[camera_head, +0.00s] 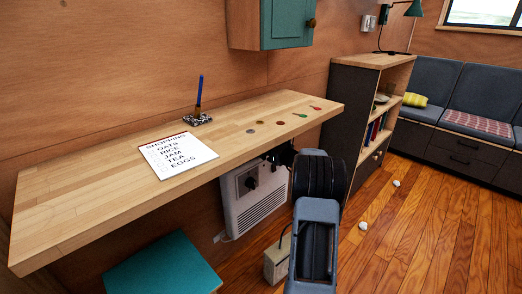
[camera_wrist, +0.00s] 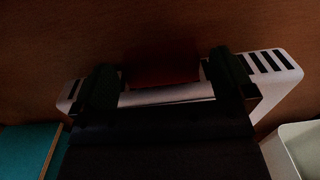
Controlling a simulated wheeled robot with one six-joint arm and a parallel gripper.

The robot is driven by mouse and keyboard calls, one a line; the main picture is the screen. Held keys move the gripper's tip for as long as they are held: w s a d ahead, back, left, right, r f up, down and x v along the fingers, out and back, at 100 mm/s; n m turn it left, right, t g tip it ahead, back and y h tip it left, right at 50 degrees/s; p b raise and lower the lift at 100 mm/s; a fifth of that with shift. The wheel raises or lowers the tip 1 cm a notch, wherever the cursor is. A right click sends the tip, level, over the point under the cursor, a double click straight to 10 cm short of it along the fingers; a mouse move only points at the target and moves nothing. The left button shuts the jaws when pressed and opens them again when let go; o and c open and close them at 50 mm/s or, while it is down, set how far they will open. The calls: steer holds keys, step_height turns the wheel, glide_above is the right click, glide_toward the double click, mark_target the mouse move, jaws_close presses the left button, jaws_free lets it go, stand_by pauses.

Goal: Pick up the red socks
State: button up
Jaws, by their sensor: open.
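A dark red patch (camera_wrist: 165,76), likely the red socks, shows in the wrist view between my fingers, at the top of the white heater (camera_wrist: 275,85). It is dim, so its shape is unclear. My gripper (camera_wrist: 166,82) is open, one finger on each side of the patch. Whether they touch it cannot be told. In the head view my arm reaches under the wooden desk to the heater (camera_head: 255,207), with the gripper (camera_head: 281,156) partly hidden by my arm and the desk edge. No red socks are visible in the head view.
The desk (camera_head: 90,190) overhangs the heater. A teal stool (camera_head: 165,268) stands at left, and a pale bin (camera_head: 274,264) beside my arm, also in the wrist view (camera_wrist: 302,148). A shelf (camera_head: 352,110) stands right. Small white lumps (camera_head: 363,225) lie on otherwise open floor.

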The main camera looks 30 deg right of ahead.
steer(key=shift+w+a+b, duration=0.25)
steer(key=shift+w+b, duration=0.1)
steer(key=shift+w, duration=0.75)
steer(key=shift+w+a+b, duration=0.2)
steer(key=shift+w+b, duration=0.15)
steer(key=shift+w, duration=0.75)
steer(key=shift+c, duration=0.3)
steer(key=c, duration=0.6)
steer(key=shift+o, duration=0.2)
